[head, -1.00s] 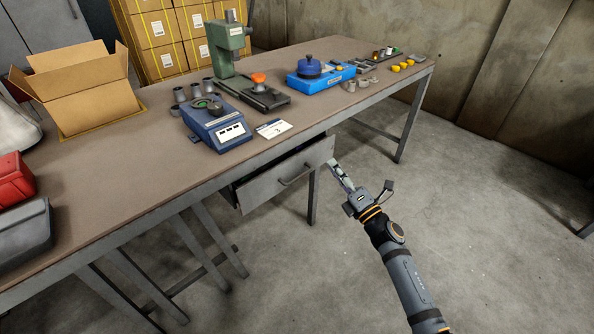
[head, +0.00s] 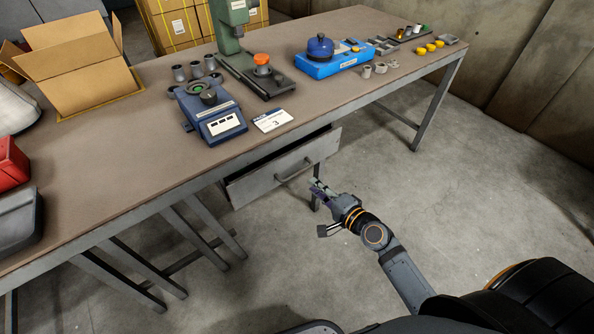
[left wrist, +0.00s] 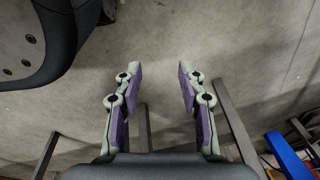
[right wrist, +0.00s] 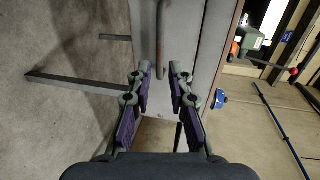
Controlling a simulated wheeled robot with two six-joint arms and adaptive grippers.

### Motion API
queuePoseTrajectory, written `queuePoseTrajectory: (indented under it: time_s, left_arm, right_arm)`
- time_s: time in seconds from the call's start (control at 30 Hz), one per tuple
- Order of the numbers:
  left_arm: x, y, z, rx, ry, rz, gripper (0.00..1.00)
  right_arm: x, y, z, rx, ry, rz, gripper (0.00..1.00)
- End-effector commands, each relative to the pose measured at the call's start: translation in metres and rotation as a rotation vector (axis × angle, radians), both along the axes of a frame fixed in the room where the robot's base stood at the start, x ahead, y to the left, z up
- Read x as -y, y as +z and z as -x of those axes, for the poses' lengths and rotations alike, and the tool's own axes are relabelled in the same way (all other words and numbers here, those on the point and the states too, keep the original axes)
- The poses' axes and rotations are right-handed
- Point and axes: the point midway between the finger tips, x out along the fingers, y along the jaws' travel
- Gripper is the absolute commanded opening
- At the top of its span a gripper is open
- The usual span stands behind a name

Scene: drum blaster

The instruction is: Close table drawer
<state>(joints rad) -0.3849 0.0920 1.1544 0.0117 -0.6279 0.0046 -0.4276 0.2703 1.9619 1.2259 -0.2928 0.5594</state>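The grey table drawer (head: 262,180) hangs under the table (head: 110,180) and stands partly pulled out, with a dark gap behind its front panel. Its bar handle (head: 294,171) is on the front. My right gripper (head: 316,188) is in front of the drawer, just below and right of the handle. In the right wrist view the gripper (right wrist: 161,70) has a gap between its fingers, with the drawer front (right wrist: 192,45) and handle (right wrist: 162,35) ahead; contact is not clear. My left gripper (left wrist: 157,66) is open and empty over the floor; the head view does not show it.
A blue scale (head: 214,115), a green press (head: 232,40) and a blue device (head: 330,60) stand on the tabletop. Slanted metal legs (head: 120,280) are under the table, left of the drawer. The concrete floor (head: 470,190) to the right is clear.

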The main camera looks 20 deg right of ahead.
Motion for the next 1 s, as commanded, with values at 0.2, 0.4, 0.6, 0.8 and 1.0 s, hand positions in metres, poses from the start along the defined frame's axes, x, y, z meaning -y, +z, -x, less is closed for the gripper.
queuePoseTrajectory:
  time_s: [0.2, 0.4, 0.6, 0.8, 1.0]
  left_arm:
    - [0.0, 0.0, -0.001, 0.0, 0.0, 0.0, 0.4]
    - [0.001, -0.001, -0.003, -0.003, 0.001, 0.001, 0.4]
    - [0.002, 0.007, -0.013, 0.008, 0.0, 0.002, 0.4]
    - [0.002, 0.008, -0.014, 0.01, 0.0, 0.002, 0.4]
    - [0.002, 0.006, -0.011, 0.004, 0.0, 0.002, 0.4]
  right_arm:
    - [-0.016, -0.008, -0.043, 0.005, -0.002, -0.005, 0.2]
    - [-0.027, -0.017, -0.075, 0.003, -0.001, -0.001, 0.2]
    - [-0.032, -0.018, -0.087, 0.003, -0.001, 0.001, 0.2]
    - [-0.032, -0.018, -0.087, 0.003, -0.001, 0.002, 0.2]
    - [-0.032, -0.019, -0.087, 0.003, -0.001, 0.002, 0.0]
